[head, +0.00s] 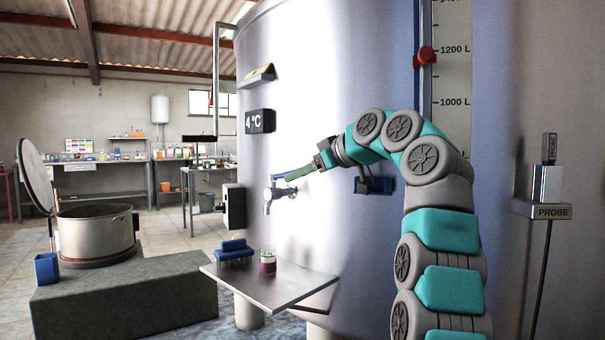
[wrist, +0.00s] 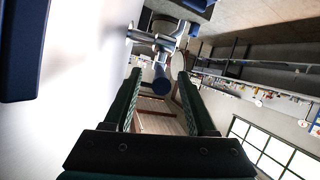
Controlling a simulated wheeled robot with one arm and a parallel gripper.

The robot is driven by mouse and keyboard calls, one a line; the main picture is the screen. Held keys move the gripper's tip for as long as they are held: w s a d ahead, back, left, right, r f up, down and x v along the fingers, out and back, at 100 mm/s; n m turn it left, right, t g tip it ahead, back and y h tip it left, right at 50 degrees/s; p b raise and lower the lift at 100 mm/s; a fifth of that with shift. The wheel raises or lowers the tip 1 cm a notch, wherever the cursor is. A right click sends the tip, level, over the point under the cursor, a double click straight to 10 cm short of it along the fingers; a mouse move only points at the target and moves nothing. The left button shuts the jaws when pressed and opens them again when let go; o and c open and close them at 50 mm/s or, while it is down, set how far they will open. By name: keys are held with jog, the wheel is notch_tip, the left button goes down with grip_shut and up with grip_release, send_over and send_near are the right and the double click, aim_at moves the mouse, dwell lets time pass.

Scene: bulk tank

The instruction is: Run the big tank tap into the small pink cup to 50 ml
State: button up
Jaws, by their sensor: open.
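The big tank (head: 310,75) is a tall brushed-metal wall with a metal tap (head: 268,194) low on its front. In the wrist view the tap (wrist: 150,40) has a blue-ended lever (wrist: 161,82) pointing towards me. My gripper (head: 288,177) is at the tap; in the wrist view its green fingers (wrist: 156,80) are apart, with the lever end between their tips and gaps visible beside it. A small cup (head: 268,256), clear above and dark pink-red below, stands upright on the metal shelf (head: 290,288) below the tap. No stream shows; its fill level is unclear.
A temperature display (head: 260,121) and a yellow-topped bracket (head: 258,75) are on the tank. A lidded pot (head: 97,232) and blue container (head: 47,268) stand on a stone block at left.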

jog(key=v, duration=0.7)
jog(key=shift+s+d, duration=0.2)
jog(key=shift+s, duration=0.05)
jog(key=shift+r, duration=0.1)
jog(key=s+f+m+g+h, duration=0.35)
jog(key=s+f, duration=0.45)
jog(key=f, duration=0.4)
jog(key=s+f+m+g+h, duration=0.2)
jog(key=s+f+m+g, duration=0.15)
jog(key=s+f, duration=0.7)
jog(key=s+d+f+m+g+h, duration=0.1)
jog(key=s+d+f, duration=0.3)
jog(key=s+f, duration=0.4)
jog(key=s+d+f+m+g+h, duration=0.1)
jog(key=s+d+f, duration=0.3)
jog(key=s+f, duration=0.5)
jog(key=s+d+f+m+g+h, duration=0.2)
jog(key=s+d+f, duration=0.2)
jog(key=s+f, duration=0.4)
jog(key=s, duration=0.3)
jog(key=shift+s+f+m, duration=0.3)
